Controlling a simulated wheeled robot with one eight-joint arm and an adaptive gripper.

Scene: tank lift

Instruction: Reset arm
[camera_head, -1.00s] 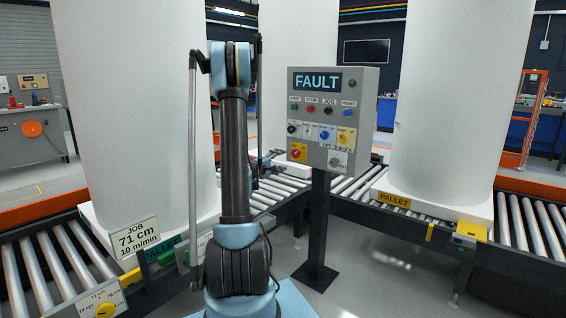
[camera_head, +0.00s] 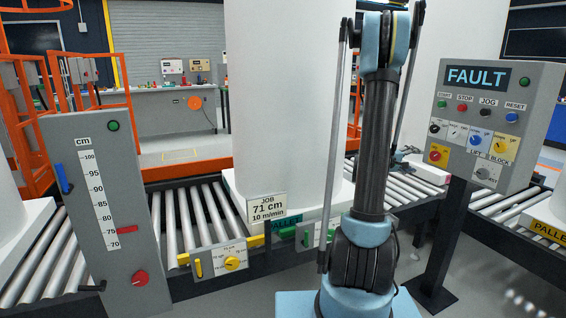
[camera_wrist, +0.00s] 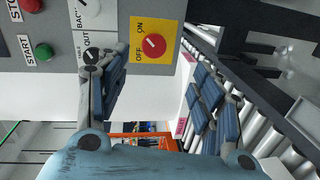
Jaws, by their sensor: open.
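My gripper (camera_wrist: 160,92) is open and empty in the wrist view, its two blue-padded fingers spread apart. It is close to the grey control panel, with the red OFF/ON knob (camera_wrist: 154,44) on its yellow plate showing between and beyond the fingers. A green START button (camera_wrist: 43,51) shows at the left. In the head view my arm stands upright right of centre, and my gripper is mostly hidden behind it. The control panel (camera_head: 447,105) stands to its right on a post, its display reading FAULT (camera_head: 477,77).
A grey cm scale panel (camera_head: 75,200) with a red marker stands at left. Roller conveyors (camera_head: 170,225) run across the middle and right. A large white cylinder (camera_head: 285,90) stands on a pallet behind my arm, with a sign (camera_head: 267,208) reading JOB 71 cm, 10 m/min.

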